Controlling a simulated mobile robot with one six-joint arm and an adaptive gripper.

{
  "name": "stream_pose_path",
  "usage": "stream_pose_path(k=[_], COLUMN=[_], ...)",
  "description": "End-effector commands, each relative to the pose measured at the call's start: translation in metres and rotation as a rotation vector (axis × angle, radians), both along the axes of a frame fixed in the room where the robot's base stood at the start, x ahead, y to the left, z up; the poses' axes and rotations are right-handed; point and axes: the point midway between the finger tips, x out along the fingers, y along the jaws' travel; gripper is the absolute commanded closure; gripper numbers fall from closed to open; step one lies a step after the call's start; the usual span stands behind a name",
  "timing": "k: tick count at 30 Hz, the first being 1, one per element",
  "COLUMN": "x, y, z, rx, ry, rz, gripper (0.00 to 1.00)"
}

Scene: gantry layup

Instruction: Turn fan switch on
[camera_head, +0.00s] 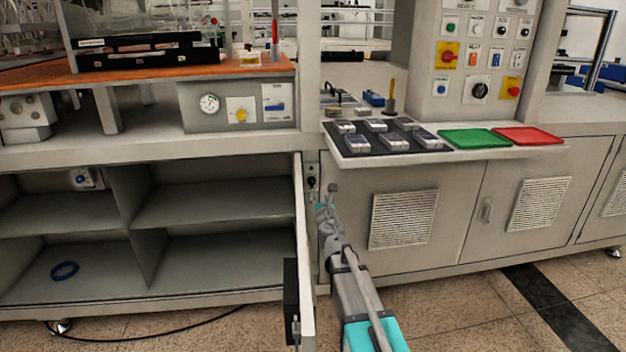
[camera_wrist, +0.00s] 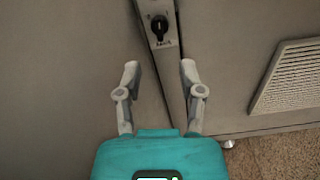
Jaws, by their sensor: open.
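A black rotary switch (camera_head: 311,183) sits on a light plate on the narrow post between the open cabinet and the closed cabinet doors. It also shows in the wrist view (camera_wrist: 159,27) at the top centre, with small marks around it too small to read. I cannot tell from its label whether it is the fan switch. My gripper (camera_head: 327,198) is just right of and below the switch in the head view. In the wrist view my gripper (camera_wrist: 160,68) is open and empty, its fingertips apart and below the switch, not touching it.
An open cabinet door (camera_head: 304,250) stands edge-on left of my arm. A control panel (camera_head: 480,60) with several buttons and knobs is at upper right. A shelf with a dark tray (camera_head: 372,142), a green tray (camera_head: 474,138) and a red tray (camera_head: 528,136) juts out above right.

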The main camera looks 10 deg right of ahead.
Motion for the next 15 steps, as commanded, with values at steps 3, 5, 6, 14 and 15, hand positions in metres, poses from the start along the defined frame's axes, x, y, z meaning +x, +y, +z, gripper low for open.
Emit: stream_pose_path(k=[3,5,6,14,15], x=[0.0006,0.0005,0.0004,0.0027,0.0042], y=[0.0015,0.0014,0.0014,0.0011,0.0011], z=[-0.0001,-0.0001,-0.0001,-0.0001,0.0000], rx=[-0.017,-0.017,-0.016,-0.013,-0.013], ry=[0.001,0.001,0.001,0.000,0.000], rz=[0.008,0.007,0.007,0.006,0.006], gripper=[0.50,0.50,0.50,0.50,0.50])
